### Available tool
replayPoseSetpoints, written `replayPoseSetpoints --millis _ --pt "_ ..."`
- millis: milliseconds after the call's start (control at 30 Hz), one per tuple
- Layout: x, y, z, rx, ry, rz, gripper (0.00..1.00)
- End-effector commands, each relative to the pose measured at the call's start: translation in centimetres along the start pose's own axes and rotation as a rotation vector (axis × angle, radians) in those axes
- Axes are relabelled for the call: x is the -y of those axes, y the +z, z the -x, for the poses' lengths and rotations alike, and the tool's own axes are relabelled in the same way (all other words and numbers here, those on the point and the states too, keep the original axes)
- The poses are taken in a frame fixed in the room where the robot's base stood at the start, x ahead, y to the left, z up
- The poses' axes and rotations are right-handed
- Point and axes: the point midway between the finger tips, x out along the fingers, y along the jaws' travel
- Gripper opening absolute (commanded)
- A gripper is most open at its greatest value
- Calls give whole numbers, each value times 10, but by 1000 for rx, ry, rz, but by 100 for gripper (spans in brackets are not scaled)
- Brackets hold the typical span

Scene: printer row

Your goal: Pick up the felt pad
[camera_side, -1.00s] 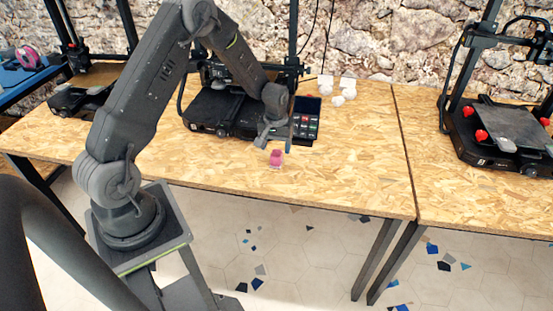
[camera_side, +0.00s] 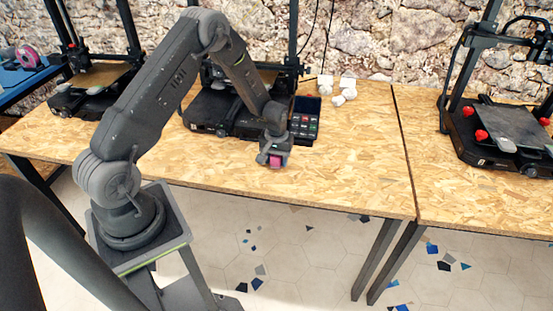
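A small pink piece (camera_side: 276,162), which I take to be the felt pad, is at the front part of the wooden table, below the black printer. My gripper (camera_side: 274,159) is down over it, with its fingers around the pink piece and close to the table top. The fingers hide part of the piece. I cannot tell whether they touch it or whether it still rests on the table.
Several white lumps (camera_side: 340,92) lie further back. Another printer with red knobs (camera_side: 500,130) stands at the right. The table (camera_side: 350,165) is clear right of my gripper.

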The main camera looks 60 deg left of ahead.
Motion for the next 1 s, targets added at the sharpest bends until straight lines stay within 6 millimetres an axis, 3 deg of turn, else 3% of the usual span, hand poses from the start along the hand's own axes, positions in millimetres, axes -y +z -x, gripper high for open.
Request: replayPoseSetpoints --millis 333,733,967,1000 --pt "0 0 0 0 0 0 14" --pt "0 0 9 -1 0 0 14" --pt "1 -1 46 -5 1 1 14" --pt "13 0 49 -1 0 6 14"
